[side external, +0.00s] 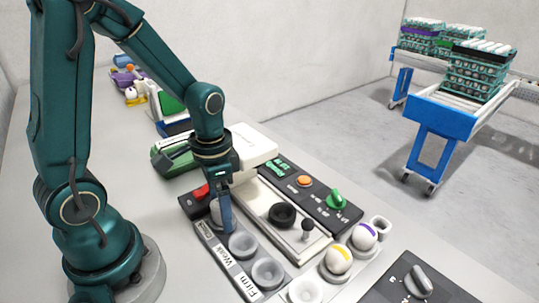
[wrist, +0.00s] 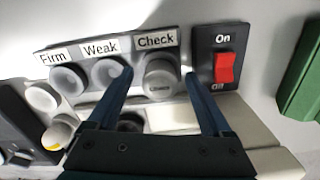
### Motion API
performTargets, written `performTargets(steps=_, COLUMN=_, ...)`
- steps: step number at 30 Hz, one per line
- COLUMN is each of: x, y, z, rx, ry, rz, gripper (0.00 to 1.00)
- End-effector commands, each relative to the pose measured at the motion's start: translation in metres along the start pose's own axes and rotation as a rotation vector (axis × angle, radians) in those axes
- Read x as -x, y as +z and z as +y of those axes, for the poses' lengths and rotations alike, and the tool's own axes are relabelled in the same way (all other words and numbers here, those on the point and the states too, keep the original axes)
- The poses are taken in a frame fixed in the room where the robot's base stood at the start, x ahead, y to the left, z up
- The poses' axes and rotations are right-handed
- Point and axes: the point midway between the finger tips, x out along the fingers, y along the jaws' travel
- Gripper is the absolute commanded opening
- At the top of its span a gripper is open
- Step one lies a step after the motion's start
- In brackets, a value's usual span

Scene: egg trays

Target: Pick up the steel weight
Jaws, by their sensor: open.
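The steel weight (wrist: 160,84), a short grey cylinder with small lettering, sits in the cup under the "Check" label in the wrist view. My gripper (wrist: 158,76) is open, with one blue finger on each side of the weight. Whether the fingers touch it I cannot tell. In the side external view my gripper (side external: 222,218) points down at the far end of the labelled cup strip (side external: 212,240), and the weight (side external: 215,211) shows partly behind a finger. The "Weak" cup (wrist: 108,74) and "Firm" cup (wrist: 68,80) look empty.
A red switch (wrist: 226,68) marked On/Off is just right of the weight. A panel with a black knob (side external: 282,214), small lever (side external: 308,230) and green knob (side external: 336,198) lies beside the strip. Two marked eggs (side external: 339,259) (side external: 364,236) stand in cups nearby.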

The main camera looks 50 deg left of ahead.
Motion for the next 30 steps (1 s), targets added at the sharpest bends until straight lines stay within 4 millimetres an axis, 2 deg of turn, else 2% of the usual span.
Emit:
performTargets(steps=8, x=-0.002, y=0.0, z=0.0, rx=0.0, ry=0.0, rz=0.001, gripper=0.84)
performTargets(steps=15, x=-0.002, y=0.0, z=0.0, rx=0.0, ry=0.0, rz=0.001, gripper=0.0)
performTargets(steps=25, x=0.0, y=0.0, z=0.0, rx=0.0, ry=-0.001, rz=0.002, gripper=0.0)
performTargets(steps=30, x=0.01, y=-0.001, z=-0.001, rx=0.0, ry=-0.003, rz=0.006, gripper=0.0)
